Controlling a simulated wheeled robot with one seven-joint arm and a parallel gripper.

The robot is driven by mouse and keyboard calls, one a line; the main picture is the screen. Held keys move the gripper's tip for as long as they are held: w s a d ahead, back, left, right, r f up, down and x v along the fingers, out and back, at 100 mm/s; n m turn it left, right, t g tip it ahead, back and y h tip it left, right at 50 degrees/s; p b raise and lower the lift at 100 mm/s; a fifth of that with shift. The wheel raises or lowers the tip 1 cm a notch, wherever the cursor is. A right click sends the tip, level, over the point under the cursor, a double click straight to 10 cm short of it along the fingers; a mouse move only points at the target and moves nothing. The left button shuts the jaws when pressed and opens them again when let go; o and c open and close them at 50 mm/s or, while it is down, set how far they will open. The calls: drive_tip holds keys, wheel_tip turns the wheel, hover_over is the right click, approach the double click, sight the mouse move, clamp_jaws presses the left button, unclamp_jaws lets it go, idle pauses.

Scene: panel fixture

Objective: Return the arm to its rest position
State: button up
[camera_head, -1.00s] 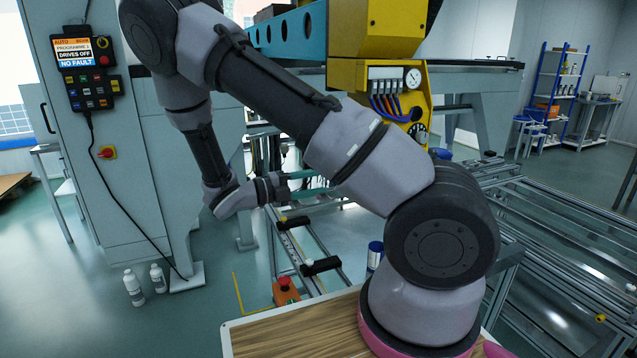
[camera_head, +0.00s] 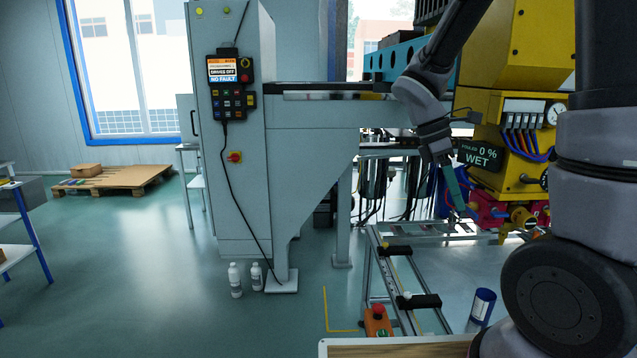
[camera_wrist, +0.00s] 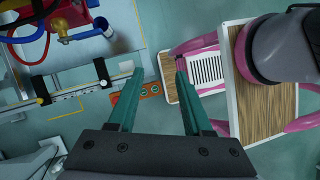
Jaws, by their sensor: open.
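My arm shows at the right of the head view, with its dark upper link reaching up out of the picture and its forearm coming back down. My gripper (camera_head: 462,205) hangs below the wrist, its green fingers pointing down in front of the yellow machine. In the wrist view my gripper (camera_wrist: 160,72) shows two green fingers spread well apart, with nothing between them but floor and things lying beyond. It is open and empty. Whether the fingers clear the machine's red parts in depth is hard to tell.
The yellow machine (camera_head: 520,60) with hoses and red valves (camera_head: 490,210) stands behind my gripper. A grey cabinet (camera_head: 235,165) with a pendant (camera_head: 230,82) is left of it. A rail frame (camera_head: 395,290), red button box (camera_head: 377,320) and blue canister (camera_head: 482,305) are below.

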drive_tip(key=s+a+r+m+t+y, duration=0.1)
drive_tip(key=s+r+m+t+y, duration=0.2)
drive_tip(key=r+m, duration=0.5)
drive_tip(key=s+a+r+m+t+y, duration=0.2)
drive_tip(key=r+m+t, duration=0.4)
drive_tip(key=m, duration=0.5)
wheel_tip(320, 180, up, 2)
drive_tip(key=shift+s+a+r+t+y, duration=0.2)
drive_tip(key=shift+s+t+y, duration=0.1)
drive_tip(key=shift+s+y, duration=0.4)
